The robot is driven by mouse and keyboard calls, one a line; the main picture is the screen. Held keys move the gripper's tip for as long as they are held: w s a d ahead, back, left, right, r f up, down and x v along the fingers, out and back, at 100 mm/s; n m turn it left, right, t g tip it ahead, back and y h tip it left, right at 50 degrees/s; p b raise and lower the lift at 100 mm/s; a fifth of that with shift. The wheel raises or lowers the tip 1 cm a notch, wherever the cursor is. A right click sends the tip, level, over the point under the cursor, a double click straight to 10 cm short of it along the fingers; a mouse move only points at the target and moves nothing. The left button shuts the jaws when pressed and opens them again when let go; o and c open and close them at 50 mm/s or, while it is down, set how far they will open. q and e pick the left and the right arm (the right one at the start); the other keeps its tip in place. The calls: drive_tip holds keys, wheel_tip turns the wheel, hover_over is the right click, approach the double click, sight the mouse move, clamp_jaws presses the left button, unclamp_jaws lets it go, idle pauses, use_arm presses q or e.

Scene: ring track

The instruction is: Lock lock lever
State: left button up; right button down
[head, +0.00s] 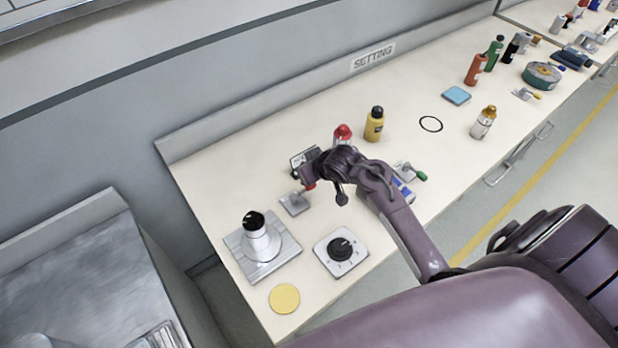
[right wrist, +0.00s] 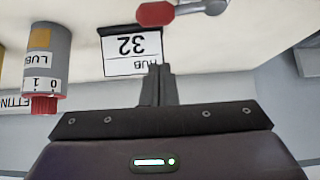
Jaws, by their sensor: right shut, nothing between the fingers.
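A lever with a red grip (head: 310,186) stands on a small grey plate (head: 294,204) on the bench. In the right wrist view the red grip (right wrist: 155,14) is at the top, with its grey lever arm (right wrist: 202,6) running to the right. My right gripper (head: 298,174) is beside the lever, partly hidden by its own wrist. In the right wrist view its fingers (right wrist: 158,72) are shut and empty, apart from the red grip in the picture. My left gripper is not in view.
A card marked 32 (right wrist: 132,50) stands close behind the fingers. A red-capped bottle (right wrist: 42,75) is near. A black-topped cylinder (head: 258,238), a dial box (head: 341,250) and a yellow disc (head: 284,298) are at the near end. A green-tipped lever (head: 412,173) is partly behind my arm.

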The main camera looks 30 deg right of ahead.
drive_tip(key=x, duration=0.4)
drive_tip(key=shift+w+f, duration=0.15)
drive_tip(key=shift+w, duration=0.05)
drive_tip(key=s+p, duration=0.2)
drive_tip(key=s, duration=0.1)
drive_tip(key=shift+s+d+f, duration=0.15)
drive_tip(key=shift+s+d, duration=0.1)
drive_tip(key=shift+s, duration=0.3)
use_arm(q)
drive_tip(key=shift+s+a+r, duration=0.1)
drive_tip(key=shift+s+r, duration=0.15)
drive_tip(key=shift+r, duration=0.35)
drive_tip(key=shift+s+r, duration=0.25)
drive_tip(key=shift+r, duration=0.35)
use_arm(e)
drive_tip(key=shift+f, duration=0.15)
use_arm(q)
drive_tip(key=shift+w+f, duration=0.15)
